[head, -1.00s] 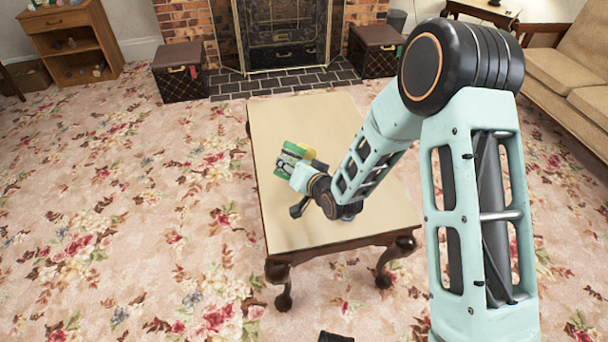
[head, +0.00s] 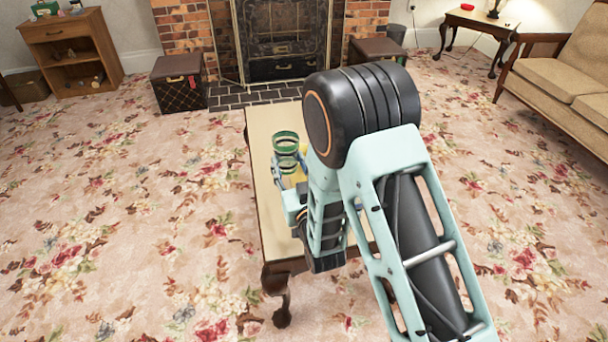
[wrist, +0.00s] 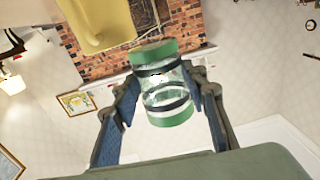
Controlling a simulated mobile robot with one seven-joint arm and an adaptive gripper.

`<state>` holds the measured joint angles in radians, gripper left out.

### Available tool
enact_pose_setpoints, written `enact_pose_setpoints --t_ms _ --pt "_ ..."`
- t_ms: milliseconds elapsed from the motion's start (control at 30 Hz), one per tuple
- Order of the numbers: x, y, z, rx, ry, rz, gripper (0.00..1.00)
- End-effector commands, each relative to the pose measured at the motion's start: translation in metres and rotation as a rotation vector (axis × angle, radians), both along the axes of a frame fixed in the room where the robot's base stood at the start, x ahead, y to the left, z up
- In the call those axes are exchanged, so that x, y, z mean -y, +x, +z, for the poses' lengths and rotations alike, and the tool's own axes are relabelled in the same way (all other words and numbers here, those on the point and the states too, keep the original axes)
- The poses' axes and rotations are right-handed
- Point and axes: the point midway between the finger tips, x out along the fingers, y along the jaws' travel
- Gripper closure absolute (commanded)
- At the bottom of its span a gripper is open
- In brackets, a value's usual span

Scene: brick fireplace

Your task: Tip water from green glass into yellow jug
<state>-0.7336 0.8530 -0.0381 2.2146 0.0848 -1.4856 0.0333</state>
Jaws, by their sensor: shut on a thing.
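The green glass (head: 286,138), clear in the middle with green bands at its ends, is held above the table and looks about upright in the head view. My gripper (head: 283,168) is shut on its sides. In the wrist view, which is turned upside down, the glass (wrist: 163,95) sits between my two blue-padded fingers. I cannot tell how much water is in it. The yellow jug (wrist: 98,22) shows in part at the upper left of the wrist view, apart from the glass. In the head view my arm hides most of the jug.
The wooden table (head: 262,125) has a bare top along its left side and far end; my arm covers its right side. Patterned carpet lies around it. Two dark chests (head: 180,84) flank the brick fireplace beyond. A sofa (head: 560,75) stands at the right.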

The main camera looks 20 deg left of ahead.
Motion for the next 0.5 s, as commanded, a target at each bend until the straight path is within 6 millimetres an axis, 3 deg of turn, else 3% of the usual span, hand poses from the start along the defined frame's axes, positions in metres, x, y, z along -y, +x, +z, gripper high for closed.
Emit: enact_pose_setpoints --t_ms 500 --pt "-0.0003 -0.0007 0.0038 0.015 -0.003 -0.001 0.92"
